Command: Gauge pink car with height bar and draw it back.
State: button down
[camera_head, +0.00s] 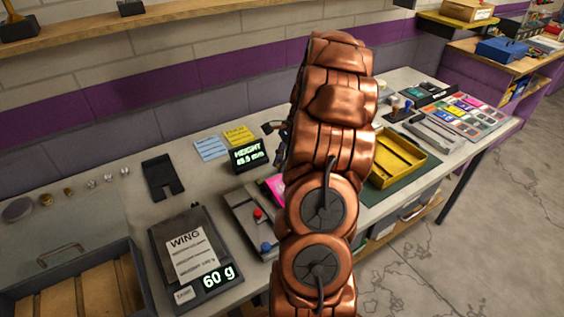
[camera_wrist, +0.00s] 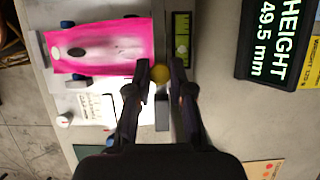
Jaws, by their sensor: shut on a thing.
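The pink car (camera_wrist: 108,40) lies at the upper left of the wrist view, with a dark oval on its body and dark wheels at its side. In the head view only a pink edge (camera_head: 276,186) shows beside my arm. My gripper (camera_wrist: 160,72) is shut on a round yellow knob (camera_wrist: 160,74), just right of the car. I take the knob to be the height bar's handle; the bar itself is hard to make out. A green scale strip (camera_wrist: 181,32) stands beside it. The height display (camera_wrist: 272,40) reads 49.5 mm. My arm hides the gripper in the head view.
A scale (camera_head: 190,255) reading 60 g stands at the left front, by a wooden-slatted crate (camera_head: 75,285). A yellow tray (camera_head: 398,160) lies right of my arm. Blue and yellow notes (camera_head: 225,142) lie behind the display. Some bench left of the display is clear.

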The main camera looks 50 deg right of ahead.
jog(key=shift+r+b, duration=0.35)
jog(key=shift+r, duration=2.2)
jog(key=c, duration=1)
grip_release()
jog(key=shift+v, duration=5.9)
